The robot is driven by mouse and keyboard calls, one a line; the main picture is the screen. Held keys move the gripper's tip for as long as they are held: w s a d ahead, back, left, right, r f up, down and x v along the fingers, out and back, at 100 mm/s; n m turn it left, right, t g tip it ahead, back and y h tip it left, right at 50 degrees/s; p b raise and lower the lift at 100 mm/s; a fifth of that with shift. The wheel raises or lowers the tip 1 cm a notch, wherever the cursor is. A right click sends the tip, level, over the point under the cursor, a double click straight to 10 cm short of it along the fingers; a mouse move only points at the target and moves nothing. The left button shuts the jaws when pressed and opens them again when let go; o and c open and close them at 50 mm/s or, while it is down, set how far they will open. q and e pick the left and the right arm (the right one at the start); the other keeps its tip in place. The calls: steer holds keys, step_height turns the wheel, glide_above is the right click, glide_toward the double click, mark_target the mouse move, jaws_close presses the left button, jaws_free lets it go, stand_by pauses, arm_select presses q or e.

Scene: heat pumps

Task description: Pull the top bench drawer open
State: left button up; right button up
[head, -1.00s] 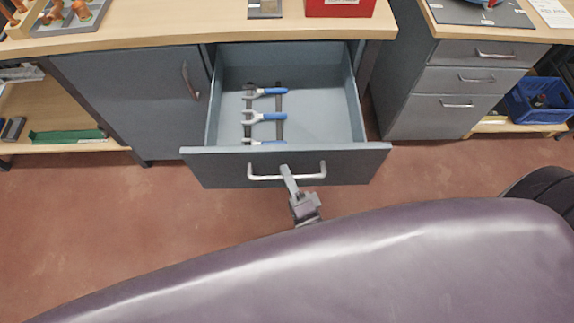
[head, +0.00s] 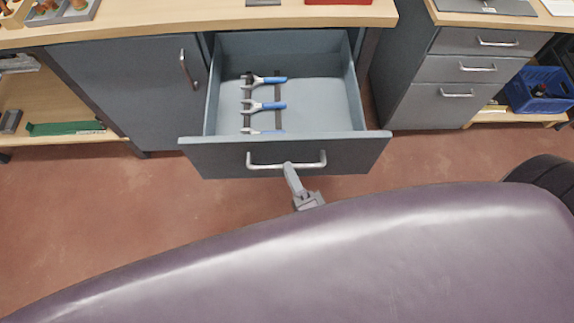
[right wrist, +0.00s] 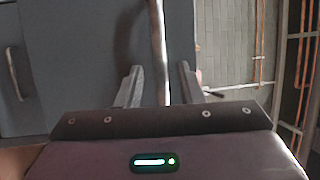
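The top bench drawer (head: 285,156) stands pulled out under the wooden bench top, its inside showing. Several blue-handled wrenches (head: 266,106) lie in it on dark strips. Its silver bar handle (head: 262,165) is on the front panel and also shows in the right wrist view (right wrist: 158,45). My right gripper (head: 289,167) is at the middle of the handle, from below in the head view. In the right wrist view its two fingers (right wrist: 160,72) are apart, with gaps on both sides of the bar between them. My left gripper is not in view.
A closed cabinet door (head: 125,90) is left of the drawer. A second bench with closed drawers (head: 465,68) stands at the right, beside a blue crate (head: 540,92). Reddish floor (head: 130,215) is clear in front of the drawer.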

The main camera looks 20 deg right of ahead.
steer(key=v, duration=0.5)
steer(key=shift+s+b, duration=0.2)
steer(key=shift+b, duration=0.15)
steer(key=s+f+n+g+y, duration=0.15)
steer(key=f+n+g, duration=0.35)
steer(key=f, duration=0.7)
steer(key=s+f+n+g, duration=0.3)
steer(key=f+n+g, duration=0.1)
steer(key=f, duration=0.7)
steer(key=s+d+f+n+g+h, duration=0.4)
steer(key=s+d+f+n+g, duration=0.5)
steer(key=s+f, duration=0.5)
steer(key=d+f, duration=0.1)
steer(key=d, duration=0.1)
steer(key=shift+d+f+g+p, duration=0.35)
steer(key=shift+d+g+p, duration=0.05)
